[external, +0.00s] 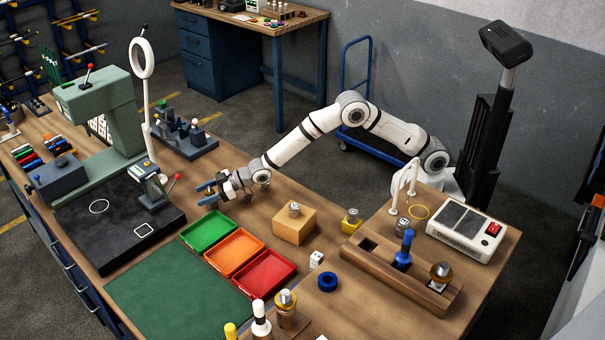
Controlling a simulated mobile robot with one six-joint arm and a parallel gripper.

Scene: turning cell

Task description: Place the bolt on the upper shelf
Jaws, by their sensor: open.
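My gripper (207,193) is above the wooden bench, just behind the green tray, with its blue-tipped fingers open and nothing seen between them. A small metal piece that may be the bolt (294,209) stands on a light wooden block (293,227), to the right of my gripper and apart from it. Another small metal piece (352,215) sits on a yellow block (350,226) further right. I cannot tell for sure which piece is the bolt. No upper shelf can be made out clearly.
Green (207,246), orange (235,268) and red trays (265,275) lie in front of my gripper. A green press (115,115) stands at left. A wooden rack (385,272) with tools and a white scale-like device (458,233) are at right. The green mat (178,297) is clear.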

